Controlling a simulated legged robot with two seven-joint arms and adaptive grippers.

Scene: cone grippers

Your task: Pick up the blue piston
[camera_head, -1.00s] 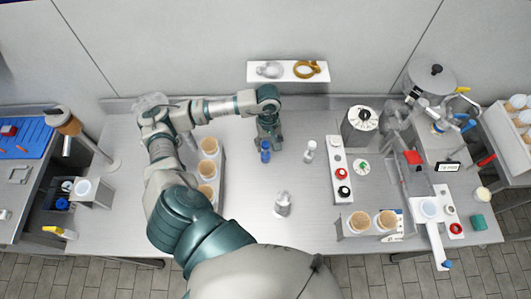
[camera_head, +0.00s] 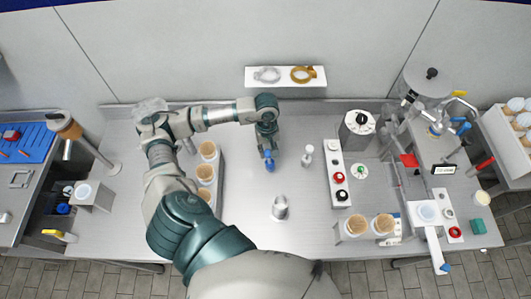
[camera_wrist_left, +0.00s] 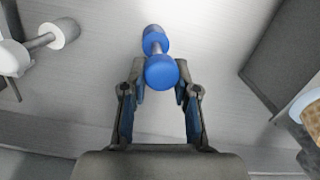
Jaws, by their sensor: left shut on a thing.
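The blue piston (camera_head: 269,165) is at the middle of the steel table, with two blue ends joined by a short metal stem. My left gripper (camera_head: 267,150) reaches it from above and is shut on it. In the left wrist view the gripper (camera_wrist_left: 160,75) has its two fingers on either side of the near blue end of the piston (camera_wrist_left: 160,73). The other blue end points away. I cannot tell whether the piston is off the table. My right gripper is not in view.
A white piston (camera_head: 307,155) stands close on the right. A white rack with tan-topped cups (camera_head: 206,172) is left, partly behind my arm. A panel with red and black knobs (camera_head: 338,178) is right. A shelf (camera_head: 285,76) hangs behind.

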